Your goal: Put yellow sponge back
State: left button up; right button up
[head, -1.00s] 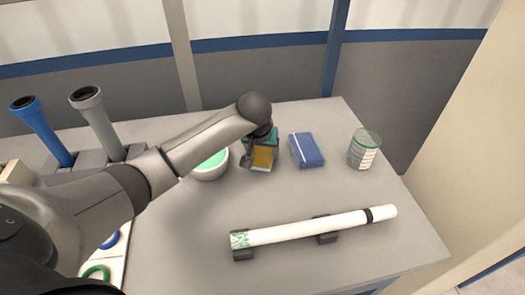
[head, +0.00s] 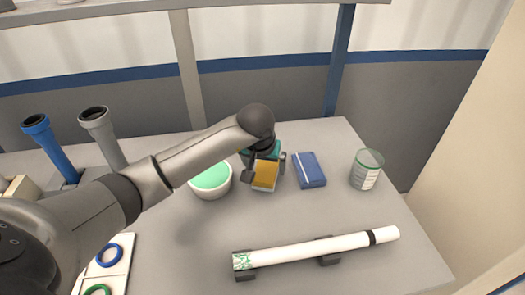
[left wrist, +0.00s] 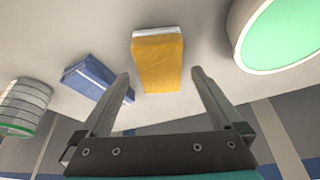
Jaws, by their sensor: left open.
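The yellow sponge (head: 265,176) rests on the grey table between a white bowl and a blue box-like item. In the left wrist view the sponge (left wrist: 158,65) shows a yellow face and a white edge. My left gripper (head: 266,172) is open at the sponge, its fingers spread to either side. In the left wrist view the sponge appears between and just beyond the two fingertips (left wrist: 159,76), with gaps on both sides and no visible contact. My right gripper is not in view.
The white bowl with a green inside (head: 211,178) stands left of the sponge. The blue item (head: 309,170) and a clear green-rimmed beaker (head: 366,172) stand right. A white pipe (head: 315,249) lies on dark supports in front. Blue and grey pipes (head: 102,138) stand left.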

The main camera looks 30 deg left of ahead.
pick_arm(q)
jog(key=p+v, duration=0.1)
jog(key=v, duration=0.5)
jog(key=shift+s+r, duration=0.1)
jog(key=shift+r, duration=0.3)
jog(key=shift+s+d+r, duration=0.1)
jog(key=shift+s+r, duration=0.25)
jog(key=shift+r, duration=0.3)
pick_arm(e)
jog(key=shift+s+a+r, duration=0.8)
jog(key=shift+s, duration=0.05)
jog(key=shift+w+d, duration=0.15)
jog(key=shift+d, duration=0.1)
